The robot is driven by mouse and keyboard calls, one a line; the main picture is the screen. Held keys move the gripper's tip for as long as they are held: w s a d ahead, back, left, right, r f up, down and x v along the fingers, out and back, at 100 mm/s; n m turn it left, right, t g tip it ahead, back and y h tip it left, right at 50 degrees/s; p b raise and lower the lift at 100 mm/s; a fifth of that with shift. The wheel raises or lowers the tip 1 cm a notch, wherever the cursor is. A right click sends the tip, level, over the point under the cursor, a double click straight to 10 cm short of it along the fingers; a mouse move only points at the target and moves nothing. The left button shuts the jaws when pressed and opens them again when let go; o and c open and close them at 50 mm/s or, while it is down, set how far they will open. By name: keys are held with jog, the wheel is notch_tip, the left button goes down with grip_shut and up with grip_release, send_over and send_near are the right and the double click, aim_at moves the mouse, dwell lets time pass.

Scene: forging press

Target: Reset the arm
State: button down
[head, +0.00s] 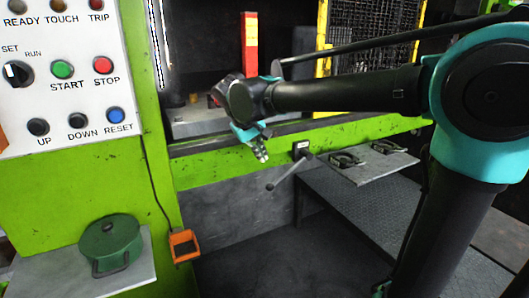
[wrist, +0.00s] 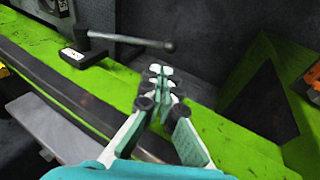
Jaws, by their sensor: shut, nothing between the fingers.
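My gripper (head: 261,155) hangs at the end of my arm in front of the green press frame (head: 215,170), just left of a lever. In the wrist view my gripper (wrist: 160,82) is shut, with its fingertips together and nothing between them. Its fingers point over the green beam (wrist: 125,88). In the head view my arm reaches in from the right, bent at the large teal joint, with the forearm roughly level across the press opening.
A lever with a dark knob (head: 270,187) sticks out below the beam. A grey shelf (head: 372,168) with black handled pieces is at right. A control panel (head: 68,75) stands at left, above a green lidded pot (head: 111,244). An orange pedal (head: 184,245) hangs below.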

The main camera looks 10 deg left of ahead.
jog(key=d+f+m+g, duration=0.1)
jog(key=d+f+m, duration=0.1)
jog(key=d+f, duration=0.8)
jog(key=s+d+f+m+y, duration=0.1)
jog(key=s+d+f+m, duration=0.1)
jog(key=s+d+f, duration=0.5)
jog(key=s+d+f+m+y, duration=0.1)
jog(key=s+d+f+m, duration=0.2)
jog(key=s+d+f, duration=0.4)
jog(key=s+d, duration=0.1)
jog(key=d, duration=0.4)
jog(key=shift+f+t+y, duration=0.25)
jog(key=shift+t+y, duration=0.05)
jog(key=shift+y, duration=0.1)
